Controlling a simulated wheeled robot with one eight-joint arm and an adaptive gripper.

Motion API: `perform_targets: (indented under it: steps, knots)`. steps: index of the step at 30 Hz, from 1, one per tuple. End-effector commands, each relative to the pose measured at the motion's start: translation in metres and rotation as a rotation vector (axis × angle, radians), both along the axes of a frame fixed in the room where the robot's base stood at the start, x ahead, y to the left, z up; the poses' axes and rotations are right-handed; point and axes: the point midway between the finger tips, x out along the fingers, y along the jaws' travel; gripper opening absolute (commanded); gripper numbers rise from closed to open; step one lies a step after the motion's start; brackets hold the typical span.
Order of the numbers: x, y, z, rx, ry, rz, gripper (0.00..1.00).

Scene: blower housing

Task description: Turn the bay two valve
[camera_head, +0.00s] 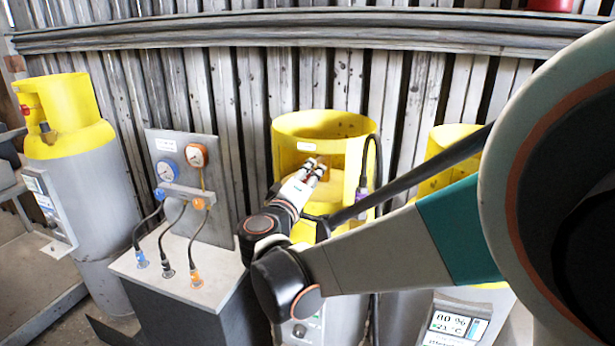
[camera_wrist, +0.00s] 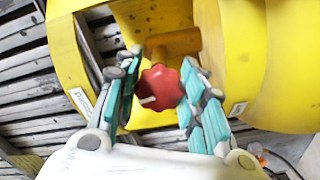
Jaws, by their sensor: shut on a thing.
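In the wrist view, a red lobed valve knob (camera_wrist: 163,86) with a white mark sits in front of a yellow valve body (camera_wrist: 178,45). My gripper (camera_wrist: 161,70) is shut on the knob, with a teal finger pad on each side of it. In the head view, my gripper (camera_head: 316,168) reaches into the opening of the middle yellow cylinder collar (camera_head: 290,133). The knob itself is largely hidden by the fingers there. A small label sits on the collar's rim, too small to read.
Another yellow-topped cylinder (camera_head: 65,115) stands at the left. A gauge panel (camera_head: 190,160) with hoses stands between it and my gripper. A third yellow collar (camera_head: 446,145) is at the right, partly behind my arm. A dark hose (camera_head: 376,150) runs beside the middle collar.

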Motion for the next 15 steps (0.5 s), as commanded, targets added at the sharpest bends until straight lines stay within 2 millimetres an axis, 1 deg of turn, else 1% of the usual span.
perform_targets:
  steps: [6, 15]
  knots:
    - [-0.0008, -0.0005, -0.0023, 0.094, -0.031, -0.002, 0.13]
    - [-0.0009, -0.0005, -0.0026, 0.141, -0.048, -0.002, 0.13]
